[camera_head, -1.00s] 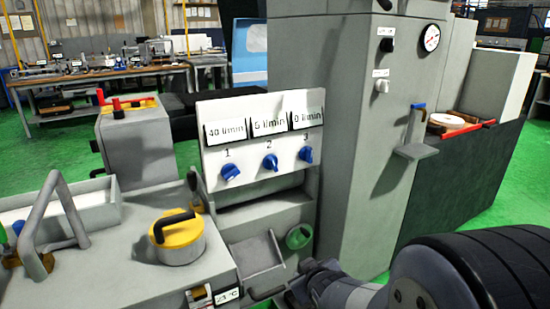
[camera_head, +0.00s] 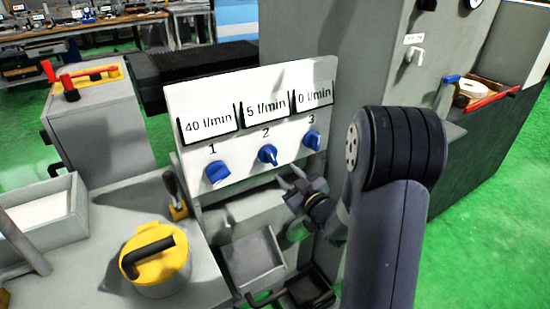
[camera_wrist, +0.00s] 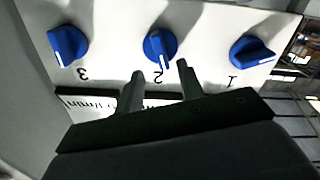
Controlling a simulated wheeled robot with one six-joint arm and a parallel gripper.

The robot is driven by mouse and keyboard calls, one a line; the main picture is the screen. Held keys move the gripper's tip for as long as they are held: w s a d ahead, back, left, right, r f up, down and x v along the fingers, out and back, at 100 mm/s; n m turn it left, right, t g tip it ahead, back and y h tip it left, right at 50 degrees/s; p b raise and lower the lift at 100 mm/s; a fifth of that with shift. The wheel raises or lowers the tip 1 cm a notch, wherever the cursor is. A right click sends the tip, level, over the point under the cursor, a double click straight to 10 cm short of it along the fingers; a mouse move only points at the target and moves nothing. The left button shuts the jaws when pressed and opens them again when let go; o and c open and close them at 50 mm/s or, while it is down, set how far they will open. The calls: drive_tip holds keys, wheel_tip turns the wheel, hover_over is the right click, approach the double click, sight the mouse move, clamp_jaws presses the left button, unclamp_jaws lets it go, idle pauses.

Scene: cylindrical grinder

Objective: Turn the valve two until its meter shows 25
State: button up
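Valve two is a blue knob (camera_head: 267,155) on a white panel, below the number 2. Its meter (camera_head: 264,110) reads 5 l/min. My gripper (camera_head: 292,178) is below and to the right of this knob, apart from it. In the wrist view, which is upside down, the two fingers of my gripper (camera_wrist: 160,68) are apart with nothing between them. They point towards the valve two knob (camera_wrist: 160,47), whose white mark faces the 2. The meter is mostly hidden behind my gripper there.
Valve one (camera_head: 217,171) with a 40 l/min meter (camera_head: 208,123) and valve three (camera_head: 311,140) with a 0 l/min meter (camera_head: 313,96) flank valve two. A grey tray (camera_head: 252,262) is below the panel. A yellow-lidded pot (camera_head: 157,262) stands left.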

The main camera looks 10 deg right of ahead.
sight(274, 161)
drive_tip(key=x, duration=0.8)
drive_tip(key=shift+f+p, duration=0.1)
drive_tip(key=shift+p, duration=0.2)
drive_tip(key=shift+s, duration=0.1)
clamp_jaws()
